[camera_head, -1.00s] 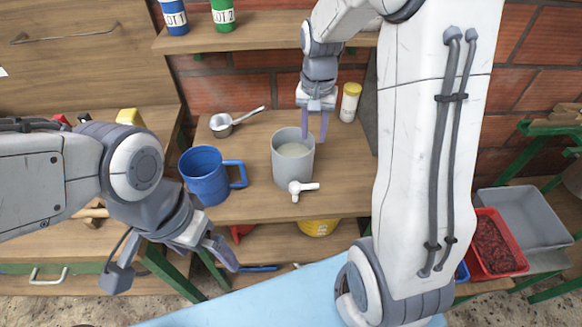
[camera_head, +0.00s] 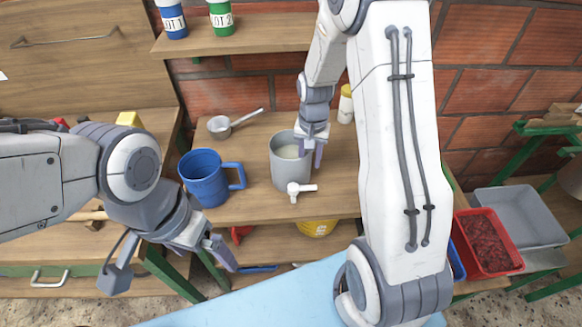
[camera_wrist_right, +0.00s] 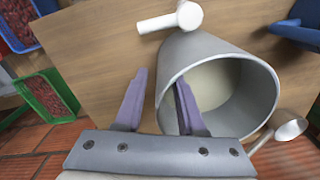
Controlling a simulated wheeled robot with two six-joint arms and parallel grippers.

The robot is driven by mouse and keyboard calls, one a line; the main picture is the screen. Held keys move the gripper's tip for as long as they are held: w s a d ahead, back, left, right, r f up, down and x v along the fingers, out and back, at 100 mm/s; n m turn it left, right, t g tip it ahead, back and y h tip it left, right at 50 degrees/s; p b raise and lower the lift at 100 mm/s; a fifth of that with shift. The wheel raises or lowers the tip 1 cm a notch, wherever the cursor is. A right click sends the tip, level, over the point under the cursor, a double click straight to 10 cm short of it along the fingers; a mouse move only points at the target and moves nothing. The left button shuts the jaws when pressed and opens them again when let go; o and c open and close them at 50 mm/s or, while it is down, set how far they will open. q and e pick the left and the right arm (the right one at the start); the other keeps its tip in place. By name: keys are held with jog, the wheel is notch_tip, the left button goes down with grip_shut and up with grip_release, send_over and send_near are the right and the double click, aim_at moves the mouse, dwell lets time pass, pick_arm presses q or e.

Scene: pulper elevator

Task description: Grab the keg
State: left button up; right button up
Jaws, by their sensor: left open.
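The keg is a grey open-topped cylinder (camera_head: 290,168) with a white tap at its lower front, standing upright on the wooden table. Its pale contents show through the open top. The keg (camera_wrist_right: 222,60) also shows in the right wrist view. My right gripper (camera_head: 312,155) is at the keg's right rim. In the right wrist view, the right gripper (camera_wrist_right: 160,95) has one finger inside the keg and one outside, with the wall between them and a gap beside it. My left gripper (camera_head: 180,262) is open and empty in front of the table, at lower left.
A blue mug (camera_head: 203,180) stands left of the keg, with a metal saucepan (camera_head: 219,126) behind it. A yellow-capped jar (camera_head: 346,104) is at the back right. A shelf (camera_head: 270,36) with labelled cans is above. A red crate (camera_head: 487,243) is at right.

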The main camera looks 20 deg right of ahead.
grip_shut()
jog(key=shift+w+r, duration=0.15)
dwell(1.1)
